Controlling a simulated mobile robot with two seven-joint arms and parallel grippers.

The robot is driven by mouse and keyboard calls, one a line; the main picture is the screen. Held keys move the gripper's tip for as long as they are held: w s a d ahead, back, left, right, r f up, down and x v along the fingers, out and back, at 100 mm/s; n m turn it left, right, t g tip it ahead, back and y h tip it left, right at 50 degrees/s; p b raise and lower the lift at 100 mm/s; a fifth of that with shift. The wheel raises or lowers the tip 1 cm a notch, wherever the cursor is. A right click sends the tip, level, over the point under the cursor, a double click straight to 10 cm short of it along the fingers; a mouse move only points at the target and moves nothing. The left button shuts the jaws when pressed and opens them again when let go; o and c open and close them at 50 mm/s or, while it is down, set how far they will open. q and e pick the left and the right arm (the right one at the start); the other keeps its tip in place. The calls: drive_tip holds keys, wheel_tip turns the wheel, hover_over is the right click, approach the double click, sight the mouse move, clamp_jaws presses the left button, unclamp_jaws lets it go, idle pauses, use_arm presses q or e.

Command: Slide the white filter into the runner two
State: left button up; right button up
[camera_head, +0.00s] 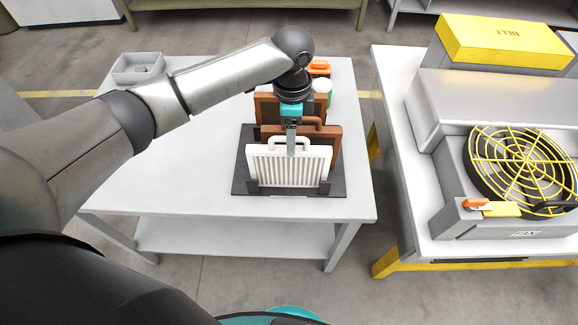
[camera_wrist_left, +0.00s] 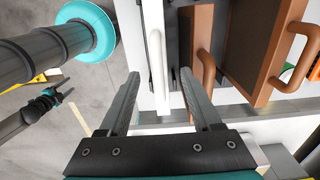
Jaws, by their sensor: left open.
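The white filter (camera_head: 290,168) is an upright ribbed panel with a loop handle on top. It stands at the front of a black rack (camera_head: 243,182) on the white table. In the left wrist view the filter (camera_wrist_left: 158,98) shows edge-on between my fingers. My left gripper (camera_head: 291,148) points down over the filter's handle. Its open fingers (camera_wrist_left: 158,74) lie on either side of the handle, with gaps visible. No runner is marked, so I cannot tell which one is runner two.
Brown filters (camera_head: 328,148) with handles stand close behind the white one. A grey tray (camera_head: 138,68) sits at the table's back left. Orange and green items are behind the rack. A second table at right bears a fan unit (camera_head: 525,170) and a yellow belt box (camera_head: 505,40).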

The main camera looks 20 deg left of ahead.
sight(289, 163)
use_arm(q)
wheel_tip(289, 163, down, 7)
drive_tip(key=shift+s+a+r, duration=0.15)
drive_tip(key=shift+a+r, duration=0.05)
clamp_jaws()
idle(0.7)
idle(0.9)
